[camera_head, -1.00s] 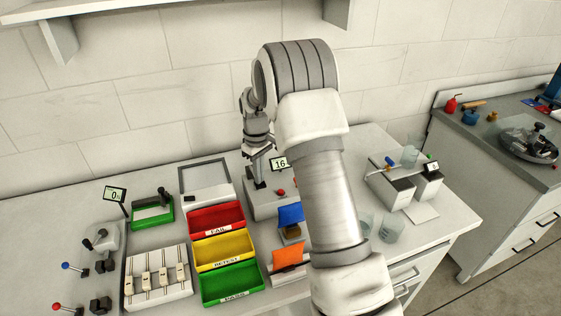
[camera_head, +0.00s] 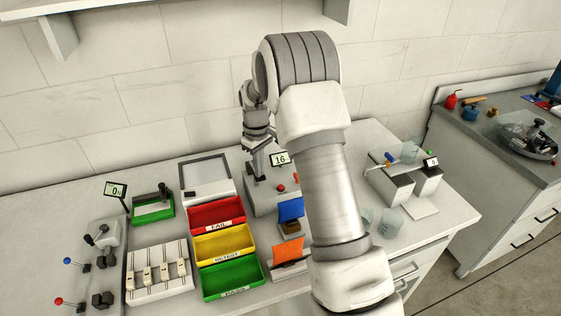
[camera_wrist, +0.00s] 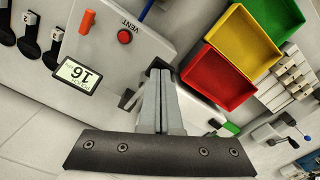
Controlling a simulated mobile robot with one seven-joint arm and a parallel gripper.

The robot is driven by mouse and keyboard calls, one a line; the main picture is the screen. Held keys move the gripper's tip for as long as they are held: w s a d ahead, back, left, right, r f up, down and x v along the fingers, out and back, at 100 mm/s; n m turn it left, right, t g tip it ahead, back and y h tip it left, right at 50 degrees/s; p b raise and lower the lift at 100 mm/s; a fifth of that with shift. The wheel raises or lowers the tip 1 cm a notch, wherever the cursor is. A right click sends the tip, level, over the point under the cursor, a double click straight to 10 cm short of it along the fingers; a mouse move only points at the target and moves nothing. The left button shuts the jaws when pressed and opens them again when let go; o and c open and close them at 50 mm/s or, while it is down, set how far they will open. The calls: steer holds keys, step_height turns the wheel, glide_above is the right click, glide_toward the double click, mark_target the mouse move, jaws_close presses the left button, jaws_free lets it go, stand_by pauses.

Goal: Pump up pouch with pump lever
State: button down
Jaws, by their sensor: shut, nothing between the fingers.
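The wrist view shows the same display (camera_wrist: 76,72), a red button (camera_wrist: 125,36) marked VENT and an orange piece (camera_wrist: 87,21). My gripper (camera_head: 258,174) points down over the unit. In the wrist view its fingers (camera_wrist: 160,78) are together, with a dark knob-like part (camera_wrist: 159,64) at their tips. I cannot tell whether this is the pump lever or whether the fingers touch it. I cannot make out the pouch for certain.
Red (camera_head: 217,214), yellow (camera_head: 224,244) and green (camera_head: 232,280) trays stand left of the unit. Blue (camera_head: 291,210) and orange (camera_head: 288,251) pieces stand in front of it. My arm hides part of the bench. A second bench (camera_head: 500,140) is at right.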

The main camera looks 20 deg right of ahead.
steer(key=shift+f+b, duration=1.1)
steer(key=shift+f, duration=0.9)
step_height(320, 180, up, 5)
steer(key=p, duration=0.3)
steer(key=shift+r, duration=0.2)
steer(key=shift+r+p, duration=0.1)
steer(key=shift+p, duration=0.2)
steer(key=shift+f+b, duration=1.85)
steer(key=shift+f, duration=0.9)
step_height(320, 180, up, 5)
steer(key=p, duration=0.3)
steer(key=shift+r, duration=0.25)
